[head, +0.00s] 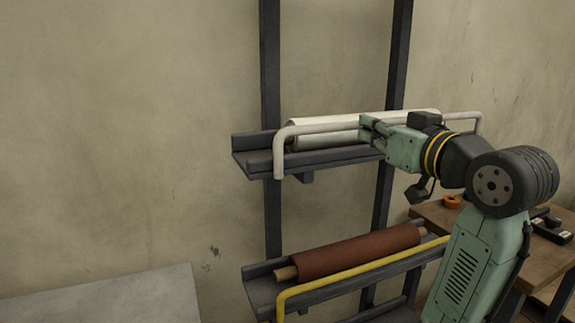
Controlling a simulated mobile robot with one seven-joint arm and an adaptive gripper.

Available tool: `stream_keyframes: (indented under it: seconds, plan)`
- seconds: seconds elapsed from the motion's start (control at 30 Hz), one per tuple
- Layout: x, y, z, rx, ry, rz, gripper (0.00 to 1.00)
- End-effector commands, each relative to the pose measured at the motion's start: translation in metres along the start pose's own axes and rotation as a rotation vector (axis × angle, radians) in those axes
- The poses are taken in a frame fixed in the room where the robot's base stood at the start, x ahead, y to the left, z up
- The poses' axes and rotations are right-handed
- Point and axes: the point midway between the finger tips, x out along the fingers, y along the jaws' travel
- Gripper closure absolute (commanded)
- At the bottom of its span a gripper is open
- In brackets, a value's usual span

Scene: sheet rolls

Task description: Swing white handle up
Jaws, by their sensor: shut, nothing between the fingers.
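The white handle (320,127) is a long bent bar along the front of the upper shelf (335,156). Its left end bends down at the shelf's left front, and its right end bends down behind my arm. A white roll (305,136) lies on the shelf behind the bar. My gripper (366,130) is at the middle of the bar, its fingers pointing left and shut with nothing between them. The fingers overlap the bar in this view; I cannot tell whether they touch it. My arm hides part of the bar and roll.
A lower shelf (262,291) holds a brown roll (355,252) behind a yellow handle (350,272). Dark uprights (270,60) carry both shelves. A wooden table (430,215) with small items stands at right. A grey surface (100,300) is at lower left.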

Motion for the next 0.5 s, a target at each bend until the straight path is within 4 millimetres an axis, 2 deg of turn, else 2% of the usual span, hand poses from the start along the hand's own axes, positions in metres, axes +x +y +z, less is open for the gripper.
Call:
stream_keyframes:
  seconds: [0.5]
  plan:
    - [-0.053, 0.0, 0.0, -0.001, 0.001, 0.001, 1.0]
